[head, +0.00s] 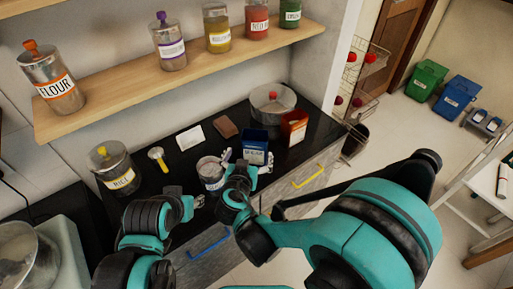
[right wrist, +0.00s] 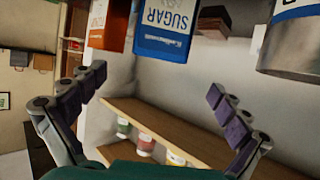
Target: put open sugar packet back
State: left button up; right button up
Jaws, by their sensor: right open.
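The blue sugar packet (head: 255,153) stands on the black counter, near its front edge. Its label reads SUGAR in the right wrist view (right wrist: 168,28), where the packet hangs inverted at the top. My right gripper (head: 245,164) is open, in front of the packet. In the right wrist view its fingers (right wrist: 160,95) are spread wide, with the packet beyond them and nothing held. The top of the packet is too small to tell open from closed. My left gripper (head: 186,197) is at the counter's front, left of a lidded jar; its jaws are unclear.
An orange packet (head: 293,127) stands right of the sugar. The jar (head: 210,172) stands close on the left. A large pot (head: 272,101), brown block (head: 225,127) and rice jar (head: 115,168) are also on the counter. The wooden shelf (head: 120,88) above carries several jars.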

jog(key=s+d+r+g, duration=0.1)
jog(key=s+d+g, duration=0.15)
jog(key=d, duration=0.45)
jog(key=s+d+r+g, duration=0.1)
jog(key=s+d+g, duration=0.15)
jog(key=d, duration=0.45)
jog(key=s+d+n+y, duration=0.1)
jog(key=s+d, duration=0.1)
jog(key=s, duration=0.4)
jog(key=s+d+g+y, duration=0.1)
jog(key=s+d, duration=0.2)
jog(key=s, duration=0.3)
jog(key=shift+s+d+r+n, duration=0.2)
jog(key=shift+d+r+n, duration=0.1)
jog(key=shift+n, duration=0.1)
